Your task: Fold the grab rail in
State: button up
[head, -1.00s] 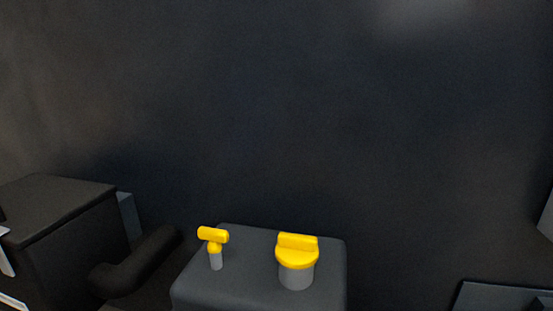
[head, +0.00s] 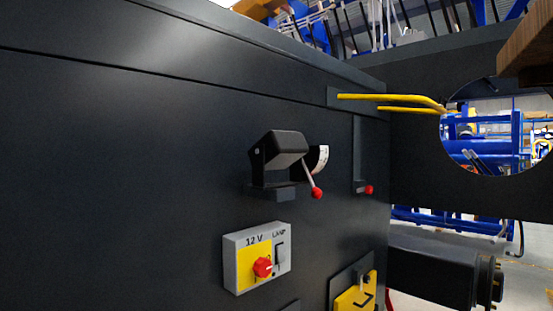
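The yellow grab rail (head: 395,98) is in the head view at the upper right of the dark panel. It is a bent yellow bar with two rods, standing out from a dark mounting plate (head: 332,97) toward the right. Its far end reaches in front of a round opening in the far wall. My gripper is not in view, and nothing visible touches the rail.
A black lever unit with a red knob (head: 317,193) juts from the panel. Below it are a grey 12 V switch box (head: 257,257) and a yellow-marked part (head: 356,296). A second red knob (head: 368,189) sits under the rail. A brown wooden block (head: 527,52) hangs upper right.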

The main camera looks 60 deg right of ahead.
aim_at(439, 109)
jog(key=z, duration=1.9)
